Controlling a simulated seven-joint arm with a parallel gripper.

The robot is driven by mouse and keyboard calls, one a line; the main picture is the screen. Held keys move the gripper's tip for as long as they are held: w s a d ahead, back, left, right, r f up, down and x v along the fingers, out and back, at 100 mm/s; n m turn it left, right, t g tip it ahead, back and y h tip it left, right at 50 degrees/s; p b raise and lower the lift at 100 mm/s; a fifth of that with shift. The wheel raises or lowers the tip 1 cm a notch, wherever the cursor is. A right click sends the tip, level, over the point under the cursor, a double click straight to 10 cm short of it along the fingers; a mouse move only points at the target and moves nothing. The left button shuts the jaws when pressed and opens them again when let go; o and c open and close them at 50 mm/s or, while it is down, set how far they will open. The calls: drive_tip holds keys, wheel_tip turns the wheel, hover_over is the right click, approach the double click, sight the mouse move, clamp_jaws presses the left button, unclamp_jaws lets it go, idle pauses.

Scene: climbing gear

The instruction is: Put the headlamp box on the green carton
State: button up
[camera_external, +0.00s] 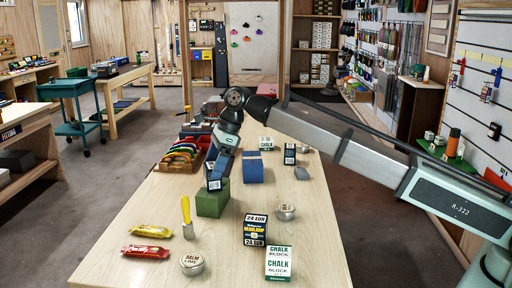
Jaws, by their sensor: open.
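The headlamp box (255,230) is black with yellow and white print and stands upright near the front middle of the table. The green carton (212,202) is a plain block further back and to the left, apart from the headlamp box. My gripper (215,177) points down just above the carton's top and is open. A small dark shape with a white label shows at its fingertips. I cannot tell whether it is a separate item or part of the gripper, nor whether it touches the carton. The gripper is clear of the headlamp box.
A chalk block box (278,263), a balm tin (192,263), another tin (286,212) and a yellow-handled tool (187,217) stand or lie near. Bars (148,251) lie at left. A blue block (252,167) and a tray of coloured gear (183,156) are behind.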

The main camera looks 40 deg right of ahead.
drive_tip(key=v, duration=0.7)
drive_tip(key=shift+d+r, duration=0.2)
drive_tip(key=shift+r, duration=0.15)
